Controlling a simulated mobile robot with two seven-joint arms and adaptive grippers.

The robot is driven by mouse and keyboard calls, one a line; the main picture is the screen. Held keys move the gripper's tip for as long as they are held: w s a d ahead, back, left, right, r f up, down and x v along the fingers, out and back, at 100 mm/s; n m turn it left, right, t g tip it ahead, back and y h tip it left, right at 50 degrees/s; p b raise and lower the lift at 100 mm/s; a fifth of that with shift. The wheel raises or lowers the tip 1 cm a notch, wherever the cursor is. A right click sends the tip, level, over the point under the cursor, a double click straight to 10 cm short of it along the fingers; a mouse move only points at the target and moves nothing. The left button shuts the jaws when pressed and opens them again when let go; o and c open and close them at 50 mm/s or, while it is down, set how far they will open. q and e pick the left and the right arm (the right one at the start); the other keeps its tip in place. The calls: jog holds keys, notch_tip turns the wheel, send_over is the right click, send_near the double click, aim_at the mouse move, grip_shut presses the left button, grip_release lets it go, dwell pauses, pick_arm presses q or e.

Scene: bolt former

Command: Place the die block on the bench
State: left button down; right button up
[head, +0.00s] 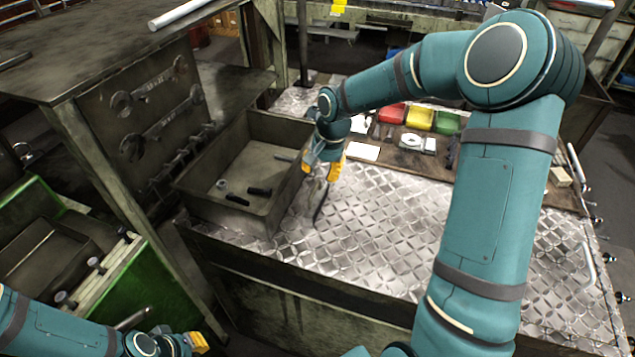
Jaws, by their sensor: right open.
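The bench (375,235) has a bright diamond-plate top and fills the middle of the head view. My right gripper (321,184), with yellow finger parts, points down over the bench beside the right wall of a grey metal tray (262,222). It is open, and I see nothing held between its fingers. I cannot tell for sure which thing is the die block. A small pale block (560,177) lies near the right end of the bench. My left gripper (198,343) is low at the bottom left, in front of the bench; its fingers are too unclear to read.
Dark parts (260,190) and a small ring (222,185) lie in the tray. Red (391,113), yellow (420,118) and green (447,122) bins stand at the back. The bench's middle is clear.

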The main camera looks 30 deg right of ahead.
jog(key=shift+s+d+r, duration=0.15)
jog(key=shift+r, duration=0.9)
jog(key=shift+s+d+r, duration=0.1)
jog(key=shift+s+r, duration=0.05)
jog(key=shift+r, duration=0.9)
